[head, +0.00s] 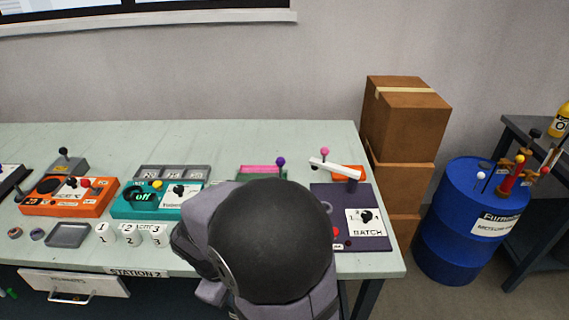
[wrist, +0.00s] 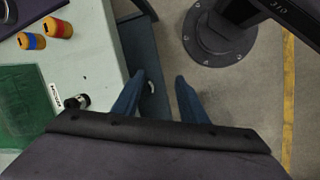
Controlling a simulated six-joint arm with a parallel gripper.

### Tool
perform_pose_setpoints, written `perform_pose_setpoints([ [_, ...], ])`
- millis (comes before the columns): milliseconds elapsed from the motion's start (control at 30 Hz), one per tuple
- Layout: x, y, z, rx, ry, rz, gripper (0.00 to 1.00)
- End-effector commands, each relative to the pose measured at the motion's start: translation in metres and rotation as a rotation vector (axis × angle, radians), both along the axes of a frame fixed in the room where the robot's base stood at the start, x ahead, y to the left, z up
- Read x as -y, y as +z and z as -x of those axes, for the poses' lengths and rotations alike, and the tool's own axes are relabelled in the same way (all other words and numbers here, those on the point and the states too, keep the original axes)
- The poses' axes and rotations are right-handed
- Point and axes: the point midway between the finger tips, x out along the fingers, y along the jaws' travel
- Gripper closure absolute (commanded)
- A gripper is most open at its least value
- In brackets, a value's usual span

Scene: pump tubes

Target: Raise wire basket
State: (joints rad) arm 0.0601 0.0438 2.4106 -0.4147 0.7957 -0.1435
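I cannot make out a wire basket in either view. In the wrist view, the two dark blue fingers of my gripper (wrist: 158,92) stand apart with a clear gap between them. They hold nothing that I can see, and they are over the table's right edge and the floor. A small white spot shows below, between the fingers. In the head view my own arm, with its large dark round joint, covers the front right-middle of the table, and the gripper is hidden there.
The pale green table (head: 285,135) carries an orange station (head: 52,205), a teal station (head: 130,210), white numbered cups (head: 130,234) and a dark batch panel (head: 375,238). Right of it are stacked cardboard boxes (head: 405,125) and a blue drum (head: 445,255). A round dark pedestal base (wrist: 215,45) stands on the floor.

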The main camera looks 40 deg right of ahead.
Motion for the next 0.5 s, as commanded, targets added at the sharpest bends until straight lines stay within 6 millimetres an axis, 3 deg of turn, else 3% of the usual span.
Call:
perform_pose_setpoints([
  [100, 0.053, 0.023, -0.022, -0.103, 0.205, 0.150, 0.61],
  [300, 0.139, 0.062, -0.071, -0.303, 0.553, 0.412, 0.61],
  [500, 0.208, 0.103, -0.130, -0.521, 0.858, 0.664, 0.61],
])
